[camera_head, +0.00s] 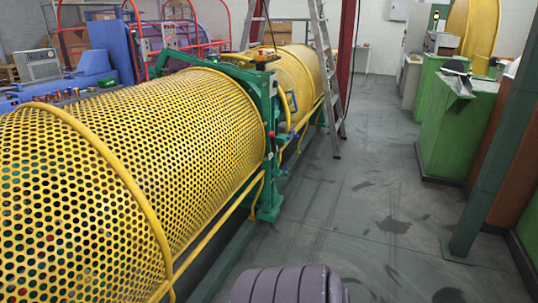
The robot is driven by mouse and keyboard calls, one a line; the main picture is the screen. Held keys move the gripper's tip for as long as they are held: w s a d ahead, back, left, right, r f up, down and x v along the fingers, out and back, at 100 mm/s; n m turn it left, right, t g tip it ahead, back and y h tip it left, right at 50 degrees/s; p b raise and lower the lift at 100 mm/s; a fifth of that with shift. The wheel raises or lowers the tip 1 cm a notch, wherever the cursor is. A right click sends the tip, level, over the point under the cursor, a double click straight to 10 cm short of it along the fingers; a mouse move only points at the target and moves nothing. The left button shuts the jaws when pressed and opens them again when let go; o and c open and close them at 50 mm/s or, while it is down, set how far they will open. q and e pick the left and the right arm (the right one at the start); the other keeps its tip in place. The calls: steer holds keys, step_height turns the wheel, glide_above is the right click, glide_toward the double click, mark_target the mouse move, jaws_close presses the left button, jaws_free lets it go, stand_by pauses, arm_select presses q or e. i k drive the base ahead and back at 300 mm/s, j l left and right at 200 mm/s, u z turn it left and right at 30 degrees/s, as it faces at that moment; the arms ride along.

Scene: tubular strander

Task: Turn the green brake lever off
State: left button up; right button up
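The strander's long yellow perforated guard (140,150) fills the left half of the head view. A green frame (268,150) stands at its far end, with a green bar (200,63) running across the top of the guard. Small dark fittings sit on the frame's right side. I cannot tell for certain which green part is the brake lever, or its position. Neither gripper is in view. A dark ribbed rounded part at the bottom centre may be mine; no fingers show on it.
A grey floor aisle (375,215) is open to the right of the machine. A stepladder (327,70) stands beside the farther guard. Green cabinets (455,125) and a slanted dark green post (495,150) bound the right side. A yellow rail (215,235) runs low along the guard.

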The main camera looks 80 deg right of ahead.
mark_target(275, 155)
steer(key=z, duration=2.65)
steer(key=i+l, duration=0.15)
steer(key=i, duration=0.4)
steer(key=i+l, duration=0.15)
steer(key=i, duration=0.35)
steer(key=i+l, duration=0.1)
steer(key=i, duration=0.45)
steer(key=l+z, duration=0.05)
